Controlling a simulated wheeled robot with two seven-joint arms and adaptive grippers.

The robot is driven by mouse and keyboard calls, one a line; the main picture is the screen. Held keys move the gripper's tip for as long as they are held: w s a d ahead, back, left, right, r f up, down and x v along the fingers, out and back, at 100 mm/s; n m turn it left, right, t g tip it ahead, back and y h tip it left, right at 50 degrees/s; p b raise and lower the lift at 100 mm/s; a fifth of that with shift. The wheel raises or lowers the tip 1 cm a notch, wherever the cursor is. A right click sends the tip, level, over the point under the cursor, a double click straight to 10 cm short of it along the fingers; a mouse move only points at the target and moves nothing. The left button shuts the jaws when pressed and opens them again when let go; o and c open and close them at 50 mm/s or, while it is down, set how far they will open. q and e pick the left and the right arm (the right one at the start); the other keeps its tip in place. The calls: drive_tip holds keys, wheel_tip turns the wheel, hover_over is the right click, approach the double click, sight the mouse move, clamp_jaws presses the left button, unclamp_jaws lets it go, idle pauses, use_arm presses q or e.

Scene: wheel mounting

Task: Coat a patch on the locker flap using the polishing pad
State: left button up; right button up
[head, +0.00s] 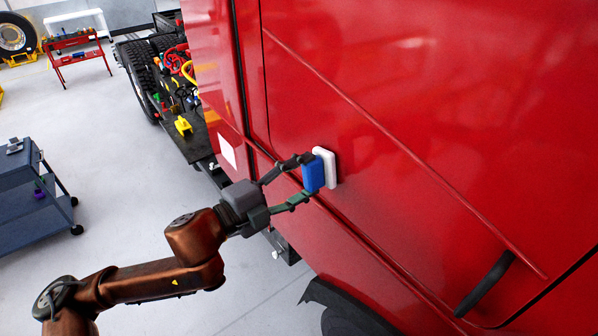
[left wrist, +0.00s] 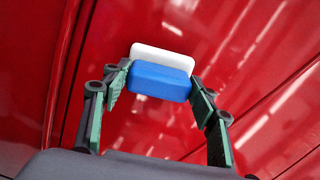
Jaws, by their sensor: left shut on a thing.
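The polishing pad (head: 314,173) has a blue back and a white face. My left gripper (head: 307,177) is shut on the blue back, with one finger on each side. In the left wrist view the pad (left wrist: 160,80) sits between the fingertips of the gripper (left wrist: 160,84), white side away from me. The white face is at or very near the red truck side; I cannot tell if it touches. Which red panel (head: 290,110) is the locker flap is not clear. My right gripper is out of view.
A black door handle (head: 485,284) sticks out at lower right. A wheel arch (head: 345,312) is below. A dark blue cart (head: 35,190) stands at left, a red tool stand (head: 74,52) farther back. Grey floor (head: 120,220) between is clear.

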use_arm(q)
drive_tip(key=shift+s+d, duration=0.4)
drive_tip(key=shift+s, duration=0.25)
drive_tip(key=s+d+p, duration=0.4)
drive_tip(key=s+p, duration=0.1)
drive_tip(key=p, duration=0.2)
drive_tip(key=shift+s+d, duration=0.2)
drive_tip(key=shift+s, duration=0.1)
drive_tip(key=shift+s+d+r+p, duration=0.4)
drive_tip(key=shift+s+d+p, duration=0.1)
drive_tip(key=shift+s+p, duration=0.25)
drive_tip(key=shift+s+d+r+p, duration=0.35)
drive_tip(key=shift+s+d+p, duration=0.1)
drive_tip(key=shift+s+p, duration=0.3)
